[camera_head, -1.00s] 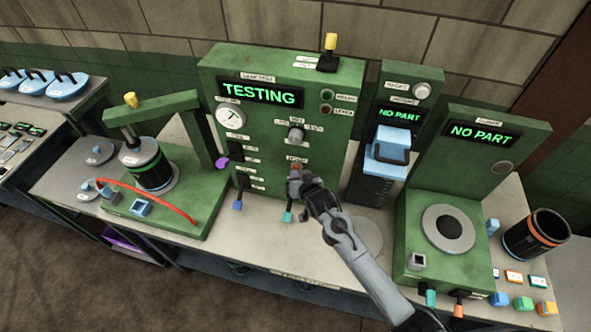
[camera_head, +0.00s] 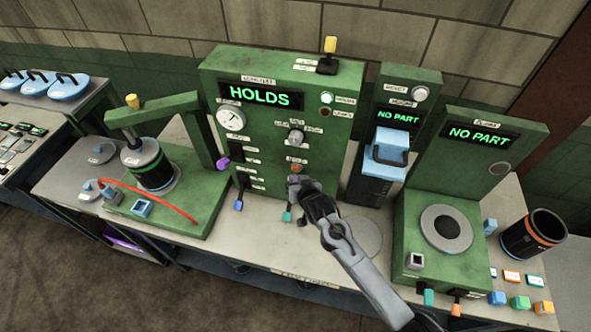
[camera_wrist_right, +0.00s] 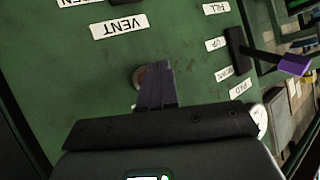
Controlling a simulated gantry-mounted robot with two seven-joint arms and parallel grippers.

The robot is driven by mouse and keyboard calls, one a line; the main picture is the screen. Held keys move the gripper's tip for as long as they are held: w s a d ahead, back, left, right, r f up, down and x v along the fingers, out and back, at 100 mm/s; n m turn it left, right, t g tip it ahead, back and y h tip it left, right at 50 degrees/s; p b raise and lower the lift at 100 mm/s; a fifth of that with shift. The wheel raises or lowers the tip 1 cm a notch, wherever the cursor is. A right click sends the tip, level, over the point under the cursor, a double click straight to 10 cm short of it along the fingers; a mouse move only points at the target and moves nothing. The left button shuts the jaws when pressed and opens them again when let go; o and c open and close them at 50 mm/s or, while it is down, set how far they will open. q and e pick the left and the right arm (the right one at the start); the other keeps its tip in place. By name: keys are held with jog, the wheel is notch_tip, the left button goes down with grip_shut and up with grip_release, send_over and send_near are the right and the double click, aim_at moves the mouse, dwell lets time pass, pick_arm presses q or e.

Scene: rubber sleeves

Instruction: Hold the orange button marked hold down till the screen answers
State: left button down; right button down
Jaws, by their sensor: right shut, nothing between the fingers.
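The orange button (camera_head: 295,169) is on the front of the green leak-test panel, under a small label too small to read in the head view. My right gripper (camera_head: 298,183) is shut and empty, with its fingertips right at the button. In the right wrist view the closed fingers (camera_wrist_right: 155,82) overlap the round button (camera_wrist_right: 137,76) and partly hide it. I cannot tell whether they still touch it. The panel's screen (camera_head: 260,96) reads HOLDS in green, and the upper lamp (camera_head: 326,98) beside it is lit. My left gripper is not in view.
A black sleeve (camera_head: 154,165) stands in the green fixture at left, with a red hose (camera_head: 150,191) in front. Two screens to the right read NO PART. Teal and blue levers stick out below the panel.

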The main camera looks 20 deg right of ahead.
jog(key=shift+s, duration=0.1)
jog(key=s+a+p, duration=0.1)
jog(key=s, duration=0.1)
jog(key=s+a+p, duration=0.1)
jog(key=a+p, duration=0.1)
jog(key=shift+s, duration=0.4)
dwell(0.3)
